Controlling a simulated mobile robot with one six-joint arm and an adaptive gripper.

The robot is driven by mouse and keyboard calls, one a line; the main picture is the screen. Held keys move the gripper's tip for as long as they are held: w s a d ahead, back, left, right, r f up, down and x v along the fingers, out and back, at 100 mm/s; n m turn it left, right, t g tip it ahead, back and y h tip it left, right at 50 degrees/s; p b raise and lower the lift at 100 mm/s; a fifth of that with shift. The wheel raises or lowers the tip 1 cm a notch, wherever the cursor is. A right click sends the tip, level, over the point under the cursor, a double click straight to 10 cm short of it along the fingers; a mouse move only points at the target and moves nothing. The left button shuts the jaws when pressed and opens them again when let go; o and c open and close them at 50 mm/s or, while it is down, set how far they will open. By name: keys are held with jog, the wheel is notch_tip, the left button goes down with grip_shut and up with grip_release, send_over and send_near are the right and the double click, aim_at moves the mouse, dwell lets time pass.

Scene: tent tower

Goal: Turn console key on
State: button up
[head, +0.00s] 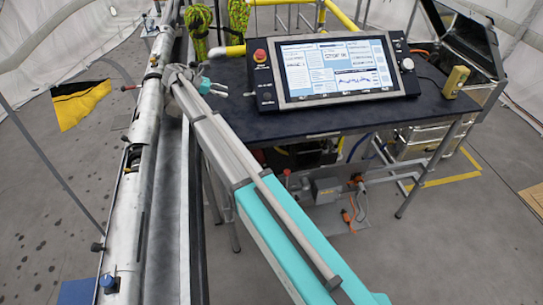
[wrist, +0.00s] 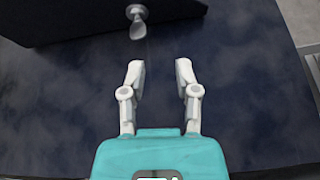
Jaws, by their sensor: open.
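The console (head: 400,66) stands on a dark table, its large lit screen tilted up. In the wrist view, the dark console body (wrist: 85,18) fills the top left. A metallic key (wrist: 137,22) sticks out from its near edge, with its flat bow toward my gripper. My gripper (wrist: 160,72) is open and empty over the table, with the key ahead and slightly left of the gap between the fingers. In the head view, my gripper (head: 222,89) is left of the console, apart from it.
The dark table (head: 300,122) is bare in front of the console. A yellow handheld device (head: 455,82) stands at the table's right. A large metal tube (head: 146,130) runs along the left.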

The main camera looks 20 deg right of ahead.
jog(key=s+d+f+m+y, duration=0.1)
jog(key=s+d+m, duration=0.1)
jog(key=s, duration=0.3)
jog(key=s+d+f+m+y+p, duration=0.1)
jog(key=s+d+m+y, duration=0.1)
jog(key=s+d, duration=0.2)
jog(key=s+d+f+m+y, duration=0.1)
jog(key=s+d+f+m, duration=0.1)
jog(key=s+d, duration=0.2)
jog(key=shift+s+d+y+p, duration=0.1)
jog(key=shift+s+y+p, duration=0.25)
jog(key=shift+s, duration=1)
jog(key=s+m, duration=0.1)
jog(key=s, duration=0.1)
jog(key=s+d+f+y, duration=0.1)
jog(key=s, duration=0.1)
jog(key=s+d+m+y, duration=0.1)
jog(key=s, duration=0.1)
jog(key=shift+s+f+m, duration=0.2)
jog(key=shift+s+m, duration=0.1)
jog(key=shift+s, duration=0.05)
jog(key=s+a+f+m+y, duration=0.2)
jog(key=s+m+y, duration=0.1)
jog(key=s, duration=0.5)
jog(key=shift+s+f+m, duration=0.15)
jog(key=shift+s+m, duration=0.2)
jog(key=shift+m, duration=0.15)
